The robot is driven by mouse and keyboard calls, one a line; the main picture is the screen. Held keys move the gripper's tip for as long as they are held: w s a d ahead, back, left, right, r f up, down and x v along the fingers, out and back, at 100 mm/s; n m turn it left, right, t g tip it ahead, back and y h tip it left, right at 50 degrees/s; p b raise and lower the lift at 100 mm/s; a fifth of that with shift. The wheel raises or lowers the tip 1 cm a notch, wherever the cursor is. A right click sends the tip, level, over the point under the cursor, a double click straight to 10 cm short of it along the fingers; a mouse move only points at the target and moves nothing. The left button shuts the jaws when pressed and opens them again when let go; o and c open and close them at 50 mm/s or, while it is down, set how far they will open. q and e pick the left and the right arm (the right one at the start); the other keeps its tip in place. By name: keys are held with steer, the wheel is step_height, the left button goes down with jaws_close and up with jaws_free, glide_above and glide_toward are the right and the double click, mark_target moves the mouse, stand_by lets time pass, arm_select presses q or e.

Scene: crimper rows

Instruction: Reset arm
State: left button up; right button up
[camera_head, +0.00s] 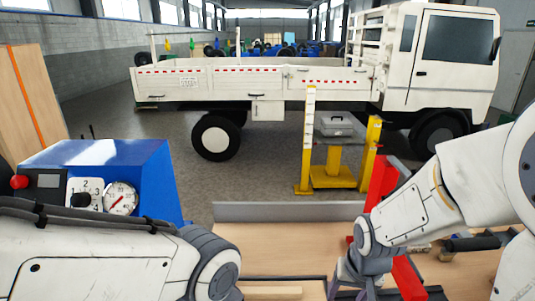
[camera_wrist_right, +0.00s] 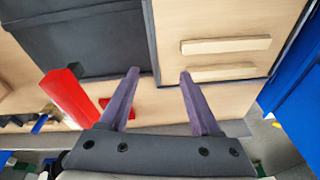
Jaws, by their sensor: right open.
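My right gripper (camera_wrist_right: 158,74) is open in the right wrist view, with its two purple-grey fingers apart and nothing between them. It hangs over the wooden workbench (camera_head: 285,238). In the head view, my right arm comes in from the right and its wrist end is low near the middle, with the fingertips not clearly seen. My left arm crosses the lower left of the head view. Its gripper is not in the frame. Two pale wooden strips, an upper one (camera_wrist_right: 226,44) and a lower one (camera_wrist_right: 222,72), lie on a board beyond my fingers.
A red upright (camera_wrist_right: 70,98) stands close to my right gripper. A dark panel (camera_wrist_right: 85,40) lies beyond it. A blue machine (camera_head: 145,175) with a dial stands at the left. A white truck (camera_head: 250,78) and a yellow stand (camera_head: 333,178) are behind the bench.

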steer(key=s+a+r+n+g, duration=0.1)
steer(key=s+a+r+n, duration=0.2)
steer(key=s+a, duration=0.3)
steer(key=s+a+r+n+g, duration=0.1)
steer(key=s+a+r+n, duration=0.2)
steer(key=s+a+n, duration=0.3)
steer(key=s, duration=0.3)
steer(key=shift+y, duration=0.4)
